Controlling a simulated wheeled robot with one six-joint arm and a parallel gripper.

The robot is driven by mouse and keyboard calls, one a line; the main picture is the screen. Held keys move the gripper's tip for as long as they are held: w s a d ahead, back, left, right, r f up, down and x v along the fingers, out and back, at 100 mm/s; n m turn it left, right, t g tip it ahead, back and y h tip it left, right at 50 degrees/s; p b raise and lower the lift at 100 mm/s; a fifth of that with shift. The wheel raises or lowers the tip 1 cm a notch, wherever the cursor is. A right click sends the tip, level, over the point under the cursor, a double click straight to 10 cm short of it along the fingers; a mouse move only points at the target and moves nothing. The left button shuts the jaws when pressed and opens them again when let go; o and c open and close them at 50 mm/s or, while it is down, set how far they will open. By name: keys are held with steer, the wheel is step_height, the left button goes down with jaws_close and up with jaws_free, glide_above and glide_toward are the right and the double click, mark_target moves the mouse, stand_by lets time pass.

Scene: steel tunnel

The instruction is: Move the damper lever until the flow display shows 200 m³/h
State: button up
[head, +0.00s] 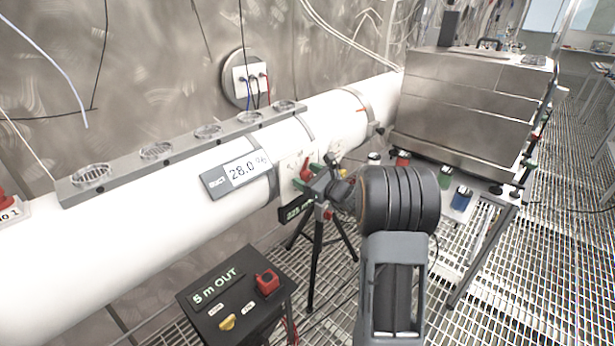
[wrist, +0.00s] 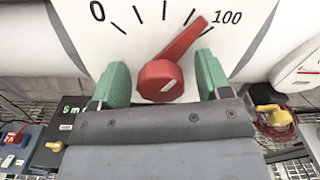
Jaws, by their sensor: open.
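The red damper lever (wrist: 160,82) sits on a white dial plate with a scale from 0 to 100. Its pointer leans up and right, close to the 100 mark. My gripper (wrist: 163,76) is open, with one green finger on each side of the lever's round hub, and gaps show between hub and fingers. In the head view the lever (head: 306,169) is on the white duct, beside my gripper (head: 322,163). A dark display (head: 294,211) below the dial is partly hidden by my arm; its digits are not clearly readable. No m³/h reading is legible.
A black box (head: 232,300) marked "5 m OUT" has a red knob and a yellow switch. A tripod (head: 317,250) and a steel cabinet (head: 465,105) stand nearby.

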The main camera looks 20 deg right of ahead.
steer(key=shift+c, duration=0.5)
steer(key=c, duration=0.8)
steer(key=shift+f+n+b, duration=0.3)
steer(key=shift+f+b, duration=0.05)
steer(key=shift+b, duration=0.7)
steer(key=shift+n+b, duration=0.3)
steer(key=shift+b, duration=0.45)
steer(key=shift+r+n+b, duration=0.1)
steer(key=shift+n+b, duration=0.4)
steer(key=shift+b, duration=0.3)
steer(key=shift+c, duration=0.2)
steer(key=shift+r, duration=0.2)
steer(key=o, duration=0.9)
